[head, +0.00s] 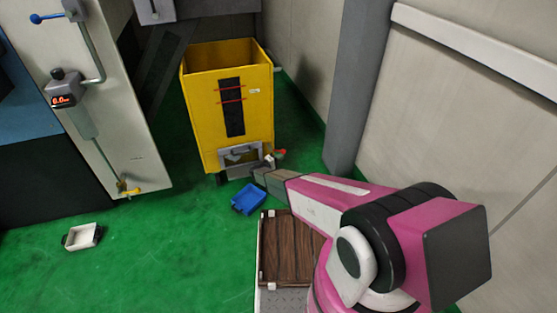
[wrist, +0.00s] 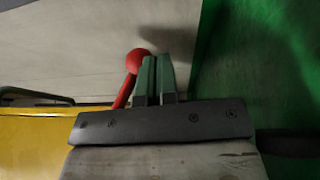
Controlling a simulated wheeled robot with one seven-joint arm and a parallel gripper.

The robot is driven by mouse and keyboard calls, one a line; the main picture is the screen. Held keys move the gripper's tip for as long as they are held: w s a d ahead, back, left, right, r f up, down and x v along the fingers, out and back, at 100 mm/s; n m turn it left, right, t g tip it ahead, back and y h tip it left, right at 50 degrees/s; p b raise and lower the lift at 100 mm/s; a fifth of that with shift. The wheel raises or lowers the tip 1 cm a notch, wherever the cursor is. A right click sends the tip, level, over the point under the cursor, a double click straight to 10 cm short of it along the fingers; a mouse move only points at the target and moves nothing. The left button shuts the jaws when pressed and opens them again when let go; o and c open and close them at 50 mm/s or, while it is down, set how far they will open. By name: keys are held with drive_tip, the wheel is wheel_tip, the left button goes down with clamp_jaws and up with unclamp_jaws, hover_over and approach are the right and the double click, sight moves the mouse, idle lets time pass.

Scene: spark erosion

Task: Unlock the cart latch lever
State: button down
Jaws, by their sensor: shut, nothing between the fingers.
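The yellow cart (head: 203,108) stands on the green floor, with a dark panel and a grey bracket on its front. The red latch lever (head: 280,153) sticks out at the cart's lower right. In the wrist view its red ball knob (wrist: 138,60) and shaft rise just left of my fingers. My gripper (wrist: 154,62) is shut and empty, its two green fingers together. It is beside the lever and appears close to or against the knob; I cannot tell whether they touch. The lever's base is hidden behind my gripper in the wrist view.
A blue tray (head: 248,199) lies on the floor before the cart. A white tray (head: 82,237) is farther left. A machine panel (head: 110,130) stands left of the cart; a grey pillar (head: 355,85) and wall stand to the right. The floor at centre left is clear.

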drive_tip(key=shift+w+d+r+t+h, duration=0.1)
drive_tip(key=shift+d+r+t+h, duration=0.1)
drive_tip(key=shift+d+t+h, duration=0.1)
idle(0.5)
drive_tip(key=s+a+r, duration=0.7)
drive_tip(key=a+r, duration=0.2)
drive_tip(key=r, duration=0.2)
drive_tip(key=shift+s, duration=0.4)
drive_tip(key=shift+d, duration=0.1)
